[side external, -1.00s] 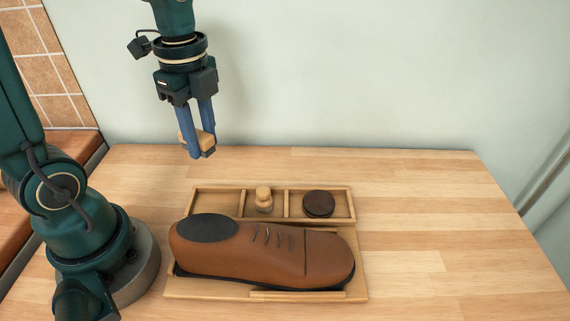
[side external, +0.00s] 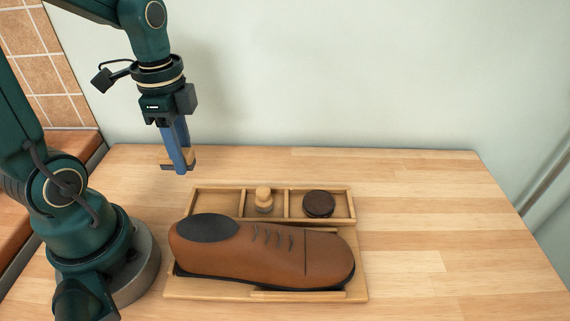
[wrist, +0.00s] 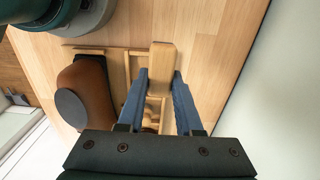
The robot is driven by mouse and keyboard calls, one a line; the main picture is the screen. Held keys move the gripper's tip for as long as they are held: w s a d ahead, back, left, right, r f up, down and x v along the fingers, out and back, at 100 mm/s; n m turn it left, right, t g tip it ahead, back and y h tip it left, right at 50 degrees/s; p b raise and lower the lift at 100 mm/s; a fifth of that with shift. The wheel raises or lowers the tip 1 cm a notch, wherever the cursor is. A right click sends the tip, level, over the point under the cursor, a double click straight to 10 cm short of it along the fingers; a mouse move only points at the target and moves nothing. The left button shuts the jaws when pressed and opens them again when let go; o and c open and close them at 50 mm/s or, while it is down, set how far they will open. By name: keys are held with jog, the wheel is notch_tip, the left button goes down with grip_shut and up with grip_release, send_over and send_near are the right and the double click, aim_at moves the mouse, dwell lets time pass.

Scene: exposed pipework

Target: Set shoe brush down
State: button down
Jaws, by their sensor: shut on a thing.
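The shoe brush (side external: 190,155) has a pale wooden back with a dark underside. My gripper (side external: 181,170) is shut on it, with a blue finger on each side, and holds it above the table to the left of the compartment tray. In the wrist view the brush (wrist: 161,68) shows as a wooden block between the fingertips of my gripper (wrist: 160,85). The compartment tray (side external: 240,189) has three compartments. The left one looks empty, the middle one holds a small wooden-knobbed brush (side external: 263,197), and the right one holds a dark round tin (side external: 318,204).
A brown shoe (side external: 275,258) lies on a wooden board (side external: 180,291) in front of the tray, close to its front wall. The table (side external: 440,220) is clear to the right. A pale wall (side external: 370,80) stands behind it.

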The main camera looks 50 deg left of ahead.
send_over(223, 207)
notch_tip(223, 207, down, 4)
jog(key=shift+r, duration=0.1)
jog(key=shift+f, duration=1.95)
jog(key=shift+f, duration=0.1)
jog(key=c, duration=0.9)
grip_release()
jog(key=shift+o, duration=0.2)
jog(key=s+d+r+n+t, duration=0.1)
jog(key=s+r+n+t, duration=0.1)
jog(key=r+n, duration=0.2)
jog(key=s+d+r+n+t, duration=0.1)
jog(key=r+n, duration=0.4)
jog(key=r, duration=0.5)
jog(key=s+t, duration=0.1)
jog(key=t, duration=0.1)
jog(key=shift+t, duration=0.3)
